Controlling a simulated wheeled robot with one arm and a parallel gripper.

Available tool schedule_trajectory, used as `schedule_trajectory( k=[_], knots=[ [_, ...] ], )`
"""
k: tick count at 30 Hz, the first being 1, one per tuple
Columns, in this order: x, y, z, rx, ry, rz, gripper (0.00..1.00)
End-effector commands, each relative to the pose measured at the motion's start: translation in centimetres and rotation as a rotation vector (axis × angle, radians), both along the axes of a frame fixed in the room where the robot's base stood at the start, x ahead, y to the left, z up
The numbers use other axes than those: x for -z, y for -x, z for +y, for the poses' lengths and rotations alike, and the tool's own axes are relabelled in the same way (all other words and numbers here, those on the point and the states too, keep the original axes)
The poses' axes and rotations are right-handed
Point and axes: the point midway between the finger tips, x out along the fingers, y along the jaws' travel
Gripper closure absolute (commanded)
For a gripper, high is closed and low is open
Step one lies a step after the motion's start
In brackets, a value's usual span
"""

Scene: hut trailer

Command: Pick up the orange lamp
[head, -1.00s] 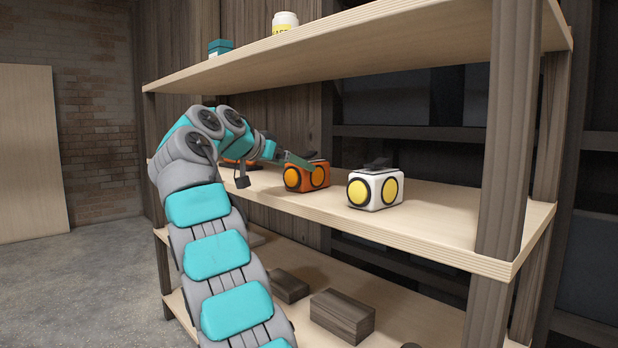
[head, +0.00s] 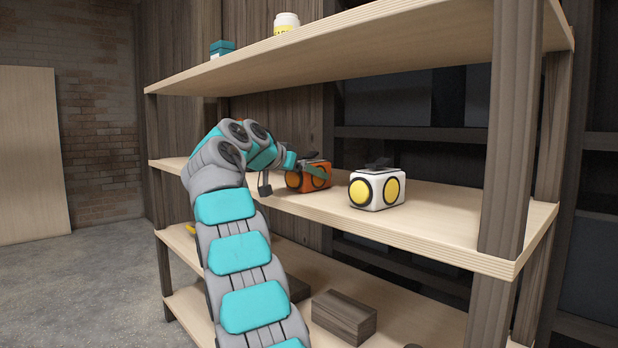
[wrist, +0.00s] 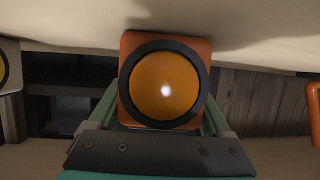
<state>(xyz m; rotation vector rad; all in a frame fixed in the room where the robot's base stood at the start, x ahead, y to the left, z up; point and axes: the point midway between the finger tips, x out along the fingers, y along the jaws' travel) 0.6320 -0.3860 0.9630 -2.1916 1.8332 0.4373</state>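The orange lamp (head: 307,180) stands on the middle shelf board, left of the white lamp. In the wrist view its square orange body and round amber lens (wrist: 165,86) with a black ring fill the centre. My gripper (wrist: 163,98) is open, with one green finger on each side of the lamp's lower part in that view. I cannot tell whether the fingers touch it. In the head view my gripper (head: 312,169) covers part of the lamp's upper side.
The white lamp (head: 377,188) with yellow lenses stands close to the right; its edge also shows in the wrist view (wrist: 8,80). Another orange object (wrist: 314,110) is at the right wrist edge. The upper board (head: 390,40) hangs above; wooden blocks (head: 344,316) lie below.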

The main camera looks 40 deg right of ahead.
Motion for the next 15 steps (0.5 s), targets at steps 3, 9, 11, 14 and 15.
schedule_trajectory(
  k=[3,9,11,14,15],
  knots=[
    [0.0,0.0,0.01,0.0,0.0,0.0,0.38],
    [-0.02,0.0,0.01,0.0,0.0,0.0,0.61],
    [-0.03,0.0,0.01,0.0,0.001,0.0,0.68],
    [-0.03,0.0,0.01,0.0,0.001,0.0,0.79],
    [-0.03,0.0,0.01,0.0,0.001,0.0,0.83]
  ],
)
